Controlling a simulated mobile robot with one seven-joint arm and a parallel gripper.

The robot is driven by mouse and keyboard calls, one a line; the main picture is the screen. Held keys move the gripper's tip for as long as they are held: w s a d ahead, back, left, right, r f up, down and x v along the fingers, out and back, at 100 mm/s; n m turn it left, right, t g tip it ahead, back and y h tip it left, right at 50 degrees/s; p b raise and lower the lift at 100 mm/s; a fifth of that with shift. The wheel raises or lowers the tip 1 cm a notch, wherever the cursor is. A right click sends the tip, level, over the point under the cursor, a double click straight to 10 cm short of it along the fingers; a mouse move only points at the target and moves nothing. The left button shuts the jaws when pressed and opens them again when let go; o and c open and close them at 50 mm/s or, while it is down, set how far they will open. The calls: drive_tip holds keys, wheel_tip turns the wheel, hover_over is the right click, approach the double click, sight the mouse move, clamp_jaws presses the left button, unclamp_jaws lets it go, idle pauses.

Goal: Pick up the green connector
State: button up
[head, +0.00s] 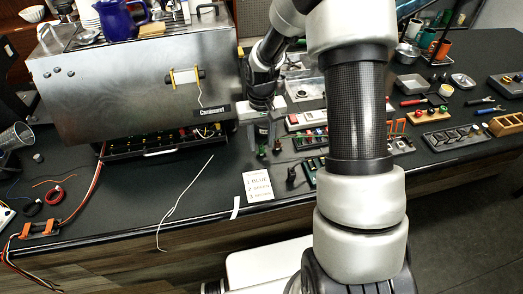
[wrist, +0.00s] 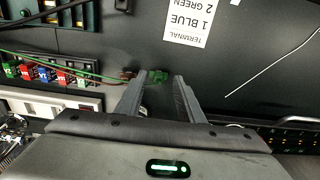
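The green connector (wrist: 160,76) lies on the dark bench top, and in the wrist view it shows between the tips of my two fingers. It is also a small green spot in the head view (head: 262,151), just below my gripper (head: 264,132). My gripper (wrist: 162,77) is open in the wrist view. The left finger is close to the connector's left end, and a gap shows on the right. I cannot tell whether either finger touches it, or how far the tips are above the bench.
A reddish-brown connector (wrist: 128,74) with wires lies just left of the fingers. A terminal strip (wrist: 55,74) with colored plugs is further left. A printed card (wrist: 188,20) lies beyond. The steel brewer (head: 140,85) stands left of my arm.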

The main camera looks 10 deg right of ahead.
sight(262, 148)
drive_tip(key=shift+w+d+f, duration=0.1)
drive_tip(key=shift+f, duration=1.4)
drive_tip(key=c, duration=0.8)
drive_tip(key=shift+o, duration=0.2)
drive_tip(key=shift+r, duration=0.1)
wheel_tip(262, 148, up, 8)
drive_tip(key=shift+r, duration=0.15)
drive_tip(key=s, duration=0.5)
drive_tip(key=shift+s+d+f, duration=0.1)
drive_tip(key=shift+s+f, duration=0.2)
drive_tip(key=shift+f, duration=0.05)
